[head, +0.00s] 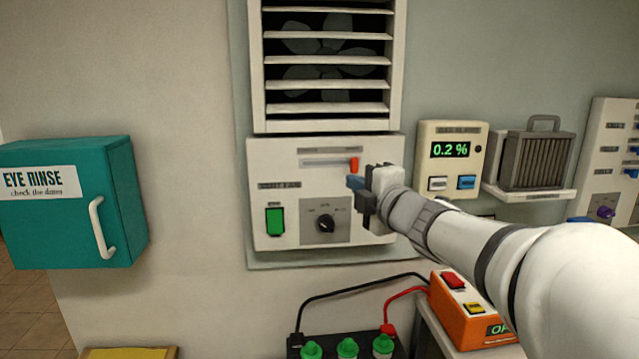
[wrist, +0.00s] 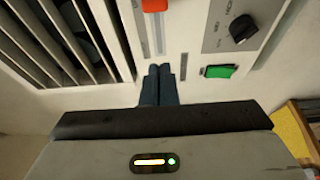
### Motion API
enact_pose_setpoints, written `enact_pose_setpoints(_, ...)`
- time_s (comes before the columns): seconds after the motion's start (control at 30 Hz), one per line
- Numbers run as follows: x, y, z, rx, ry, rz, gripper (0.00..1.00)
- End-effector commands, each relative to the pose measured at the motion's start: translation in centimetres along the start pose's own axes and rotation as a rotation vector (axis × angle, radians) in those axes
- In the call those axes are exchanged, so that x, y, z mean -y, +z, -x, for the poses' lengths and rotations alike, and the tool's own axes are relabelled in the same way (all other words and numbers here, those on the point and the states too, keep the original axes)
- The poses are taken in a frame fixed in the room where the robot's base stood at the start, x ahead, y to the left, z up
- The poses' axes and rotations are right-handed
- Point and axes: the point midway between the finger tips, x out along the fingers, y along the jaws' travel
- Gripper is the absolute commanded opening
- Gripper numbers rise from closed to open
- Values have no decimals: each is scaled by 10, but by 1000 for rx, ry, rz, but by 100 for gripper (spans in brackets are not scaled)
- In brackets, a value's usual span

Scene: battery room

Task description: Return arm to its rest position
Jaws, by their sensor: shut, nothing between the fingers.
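My gripper (head: 354,184) is in front of the white control panel (head: 262,151) under the louvred vent, close to the panel's right side. In the wrist view its two dark blue fingers (wrist: 158,82) are together with nothing between them. The panel has an orange slider knob (head: 354,164) at the right end of its slot, just above the fingertips. It also has a lit green switch (head: 275,221) and a black rotary knob (head: 325,224). My arm reaches in from the lower right and hides part of the panel's right edge.
A teal eye rinse cabinet (head: 120,185) hangs at left. A gas meter (head: 451,129) reading 0.2 % and a grey heater-like unit (head: 537,158) on a shelf are at right. Below are a battery with green caps (head: 347,349) and an orange charger (head: 459,318), joined by cables.

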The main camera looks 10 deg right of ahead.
Motion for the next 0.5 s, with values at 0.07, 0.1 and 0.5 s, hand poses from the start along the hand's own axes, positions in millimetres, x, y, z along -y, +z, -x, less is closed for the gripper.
enact_pose_setpoints(0.07,0,0,0,1,0,0,0)
enact_pose_setpoints(0.1,0,0,0,3,0,-2,0)
enact_pose_setpoints(0.5,63,36,38,394,-152,-463,0)
